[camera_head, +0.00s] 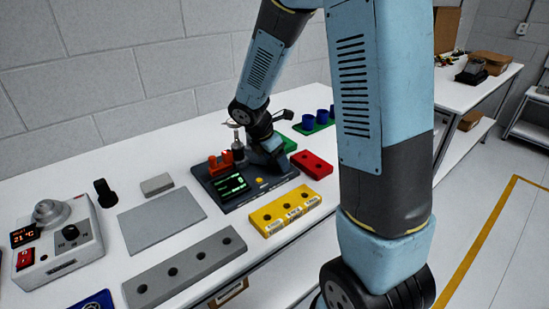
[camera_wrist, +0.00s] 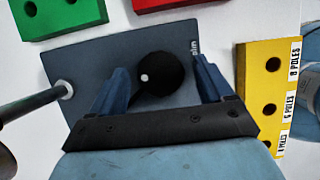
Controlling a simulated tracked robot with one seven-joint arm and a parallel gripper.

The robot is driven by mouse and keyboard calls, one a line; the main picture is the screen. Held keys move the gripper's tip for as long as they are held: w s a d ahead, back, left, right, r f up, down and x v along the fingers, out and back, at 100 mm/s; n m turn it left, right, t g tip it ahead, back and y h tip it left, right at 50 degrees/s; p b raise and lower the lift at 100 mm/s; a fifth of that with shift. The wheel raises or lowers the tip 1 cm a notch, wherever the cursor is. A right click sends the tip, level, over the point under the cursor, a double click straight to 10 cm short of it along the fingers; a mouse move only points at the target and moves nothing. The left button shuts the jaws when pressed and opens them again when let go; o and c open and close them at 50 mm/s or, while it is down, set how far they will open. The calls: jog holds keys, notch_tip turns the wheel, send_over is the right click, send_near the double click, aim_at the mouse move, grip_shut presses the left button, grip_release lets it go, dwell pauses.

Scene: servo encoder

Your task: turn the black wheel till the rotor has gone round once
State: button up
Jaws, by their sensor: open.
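The black wheel (camera_wrist: 163,76) has a small white dot and sits on the dark grey base plate (camera_wrist: 85,58) in the wrist view. My gripper (camera_wrist: 160,68) is open, with one blue finger on each side of the wheel. A gap shows at the right finger; whether the left finger touches the wheel I cannot tell. In the head view my gripper (camera_head: 268,153) is low over the right part of the plate (camera_head: 262,197) and hides the wheel. The plate bears a green-lit display (camera_head: 229,185), a red part (camera_head: 220,163) and a metal post (camera_head: 237,146). I cannot make out the rotor surely.
A yellow block with holes (camera_head: 285,210) lies close in front of the plate, and a red block (camera_head: 312,164) lies to its right. A green block (camera_wrist: 58,14) is near the plate too. A grey holed bar (camera_head: 185,268) and a control box (camera_head: 60,240) stand left.

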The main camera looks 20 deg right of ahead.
jog(key=shift+c, duration=0.3)
jog(key=c, duration=1)
jog(key=shift+m, duration=0.4)
jog(key=m, duration=0.1)
jog(key=m+g, duration=0.1)
jog(key=m, duration=0.1)
jog(key=m+g, duration=0.1)
jog(key=shift+w+a+r+m, duration=0.1)
jog(key=shift+w+m, duration=0.15)
jog(key=shift+m, duration=0.05)
jog(key=m+g, duration=0.1)
jog(key=m, duration=0.1)
jog(key=m+g, duration=0.1)
jog(key=m, duration=0.2)
jog(key=shift+w+y, duration=0.15)
jog(key=shift+y, duration=0.15)
jog(key=m, duration=0.3)
jog(key=m+g+y, duration=0.1)
jog(key=m, duration=0.2)
jog(key=shift+w+d, duration=0.1)
jog(key=shift+d, duration=0.1)
jog(key=m+g+y, duration=0.1)
jog(key=m+y, duration=0.1)
jog(key=m, duration=0.2)
jog(key=shift+d+m, duration=0.1)
jog(key=shift+m, duration=0.3)
jog(key=shift+m, duration=0.3)
